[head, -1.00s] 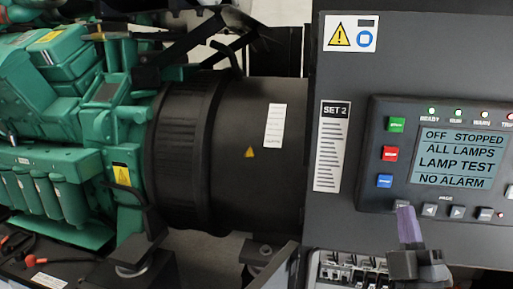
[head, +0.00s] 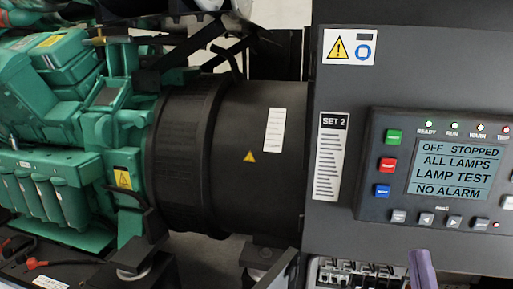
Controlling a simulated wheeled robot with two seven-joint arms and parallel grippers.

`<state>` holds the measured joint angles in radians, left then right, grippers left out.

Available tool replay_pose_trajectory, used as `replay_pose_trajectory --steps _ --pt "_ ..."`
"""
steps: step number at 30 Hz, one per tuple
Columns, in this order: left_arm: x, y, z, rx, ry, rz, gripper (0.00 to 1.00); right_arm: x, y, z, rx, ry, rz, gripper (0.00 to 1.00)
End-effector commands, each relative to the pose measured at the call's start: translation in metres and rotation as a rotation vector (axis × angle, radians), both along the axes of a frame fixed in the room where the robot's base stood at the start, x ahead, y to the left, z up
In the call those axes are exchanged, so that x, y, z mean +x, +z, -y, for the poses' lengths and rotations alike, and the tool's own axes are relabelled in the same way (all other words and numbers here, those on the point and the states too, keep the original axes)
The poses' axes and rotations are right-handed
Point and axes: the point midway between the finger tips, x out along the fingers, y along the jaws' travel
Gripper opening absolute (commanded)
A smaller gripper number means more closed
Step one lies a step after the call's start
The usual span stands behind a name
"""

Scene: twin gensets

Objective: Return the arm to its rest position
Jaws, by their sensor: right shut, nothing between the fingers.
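My right gripper (head: 421,268) shows only as purple fingers at the bottom edge, shut and empty. It is below the control panel (head: 398,205) and apart from its buttons. The panel's screen (head: 450,172) reads "OFF STOPPED, ALL LAMPS, LAMP TEST, NO ALARM". A row of small lamps (head: 454,127) is lit above the screen. The rest of my right arm is out of the picture. My left gripper is not in view.
The dark cabinet marked SET 2 (head: 334,121) fills the right side. An open breaker compartment (head: 345,271) lies below the panel, near my gripper. The black generator housing (head: 235,190) and green engine (head: 60,110) stand to the left.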

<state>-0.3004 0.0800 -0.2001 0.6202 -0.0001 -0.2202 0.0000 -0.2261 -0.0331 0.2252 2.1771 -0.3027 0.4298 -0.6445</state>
Motion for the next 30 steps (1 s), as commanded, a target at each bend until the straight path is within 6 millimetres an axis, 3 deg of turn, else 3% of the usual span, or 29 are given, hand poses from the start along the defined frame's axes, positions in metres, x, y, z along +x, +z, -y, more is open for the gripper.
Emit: replay_pose_trajectory --steps 14,17,20,24,26,27,29,30 --pt "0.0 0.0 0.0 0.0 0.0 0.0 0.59 0.0 0.0 0.0 0.0 0.0 0.0 0.0" --pt "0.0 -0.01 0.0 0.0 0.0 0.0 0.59 0.007 -0.022 0.0 0.024 0.015 -0.042 0.0" --pt "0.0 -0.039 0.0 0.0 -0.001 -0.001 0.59 0.028 -0.1 -0.002 0.115 0.066 -0.202 0.0" --pt "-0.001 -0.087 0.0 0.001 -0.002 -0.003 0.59 0.048 -0.254 -0.012 0.301 0.142 -0.53 0.0" --pt "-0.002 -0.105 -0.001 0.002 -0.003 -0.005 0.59 0.047 -0.319 -0.018 0.376 0.161 -0.669 0.0" --pt "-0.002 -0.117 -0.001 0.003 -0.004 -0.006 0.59 0.043 -0.362 -0.023 0.428 0.168 -0.762 0.0" --pt "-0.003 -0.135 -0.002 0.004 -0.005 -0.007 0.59 0.031 -0.425 -0.029 0.5 0.17 -0.902 0.0" --pt "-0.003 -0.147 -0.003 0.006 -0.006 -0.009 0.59 0.02 -0.467 -0.033 0.548 0.167 -0.997 0.0"
